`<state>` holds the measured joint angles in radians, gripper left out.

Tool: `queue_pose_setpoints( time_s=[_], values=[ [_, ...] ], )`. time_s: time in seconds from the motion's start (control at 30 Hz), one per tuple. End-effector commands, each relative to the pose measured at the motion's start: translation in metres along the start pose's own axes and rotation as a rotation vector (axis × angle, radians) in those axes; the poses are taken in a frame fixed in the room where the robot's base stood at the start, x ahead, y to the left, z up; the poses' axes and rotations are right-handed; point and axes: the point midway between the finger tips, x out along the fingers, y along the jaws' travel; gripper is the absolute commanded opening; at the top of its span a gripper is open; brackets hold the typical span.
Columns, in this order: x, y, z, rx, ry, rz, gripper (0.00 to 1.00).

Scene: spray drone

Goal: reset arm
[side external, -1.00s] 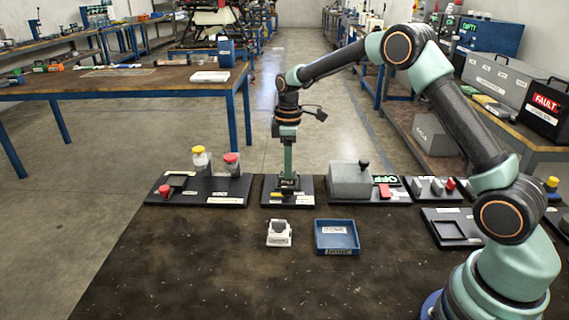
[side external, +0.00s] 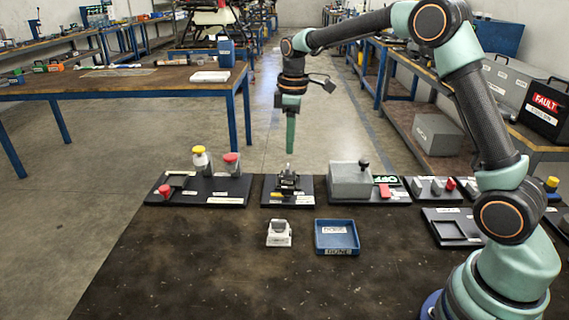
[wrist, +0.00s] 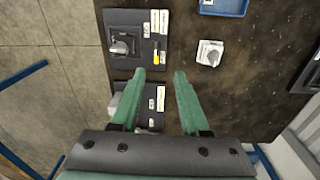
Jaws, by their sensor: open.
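My gripper (side external: 290,148) hangs pointing down above the small black station (side external: 287,188) with a metal piece on it. It is clear of that station and touches nothing. In the wrist view my gripper (wrist: 158,75) shows two green fingers spread apart with nothing between them. The station with its dark knob-like piece (wrist: 122,45) lies beyond the left fingertip in that view.
A white block (side external: 279,233) and a blue tray (side external: 337,236) sit on the dark table in front. Left is a board with yellow- and red-capped containers (side external: 203,188); right is a grey block station (side external: 350,180). The table's front left is clear.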

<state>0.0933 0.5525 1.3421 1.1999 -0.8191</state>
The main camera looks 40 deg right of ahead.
Motion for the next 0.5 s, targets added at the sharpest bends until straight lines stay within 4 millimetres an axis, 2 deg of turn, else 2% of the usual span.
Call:
queue_pose_setpoints(
  time_s=[0.03,0.2,0.5],
  values=[
    [-0.015,-0.008,0.003,0.029,0.019,0.019,0.45],
    [-0.052,-0.037,0.021,0.157,0.079,0.067,0.45],
    [-0.09,-0.094,0.061,0.378,0.203,0.13,0.45]
  ],
)
